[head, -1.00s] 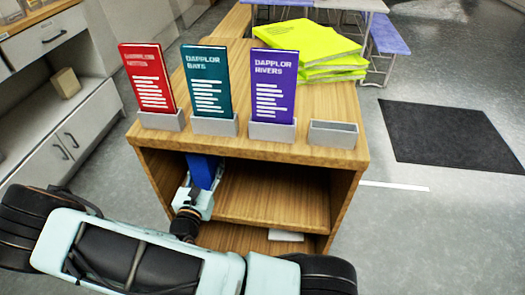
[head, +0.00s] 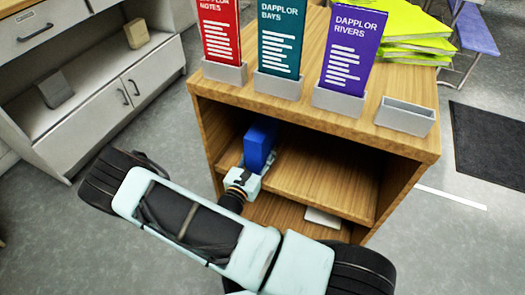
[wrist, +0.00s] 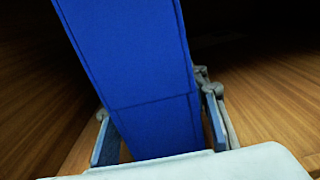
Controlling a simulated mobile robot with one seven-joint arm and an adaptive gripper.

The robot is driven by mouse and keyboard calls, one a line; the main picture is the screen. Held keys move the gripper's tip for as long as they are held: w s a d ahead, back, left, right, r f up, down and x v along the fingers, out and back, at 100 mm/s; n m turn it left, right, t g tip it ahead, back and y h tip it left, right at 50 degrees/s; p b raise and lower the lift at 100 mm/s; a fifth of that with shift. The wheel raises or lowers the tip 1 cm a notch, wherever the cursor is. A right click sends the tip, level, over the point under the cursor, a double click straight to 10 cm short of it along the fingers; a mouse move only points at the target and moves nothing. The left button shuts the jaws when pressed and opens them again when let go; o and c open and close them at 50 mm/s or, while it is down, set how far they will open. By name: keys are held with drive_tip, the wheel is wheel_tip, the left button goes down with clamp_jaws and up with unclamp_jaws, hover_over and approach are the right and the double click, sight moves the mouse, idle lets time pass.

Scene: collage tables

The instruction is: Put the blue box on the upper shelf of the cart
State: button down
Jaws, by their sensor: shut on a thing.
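The blue box (head: 259,145) is inside the upper compartment of the wooden cart (head: 318,125), near its left side, above the upper shelf board (head: 315,183). It looks roughly upright. My gripper (head: 246,176) reaches in through the open front and is shut on the box. In the wrist view the blue box (wrist: 135,75) fills the middle, with a finger of my gripper (wrist: 160,128) on each side. I cannot tell whether the box's underside touches the board.
Red, teal (head: 281,40) and purple (head: 346,50) brochures stand in holders on the cart top, with an empty holder (head: 405,116) at right. Yellow booklets (head: 405,35) lie behind. A white item (head: 322,217) lies on the lower shelf. The upper shelf's right part is clear.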

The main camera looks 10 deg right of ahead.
sight(253, 165)
drive_tip(key=shift+f, duration=0.1)
drive_tip(key=c, duration=1.1)
unclamp_jaws()
drive_tip(key=shift+c, duration=0.2)
drive_tip(key=shift+r, duration=0.2)
drive_tip(key=shift+s+a, duration=0.25)
drive_tip(key=shift+s, duration=0.05)
drive_tip(key=p+v, duration=0.2)
drive_tip(key=v, duration=0.9)
drive_tip(key=shift+s, duration=0.15)
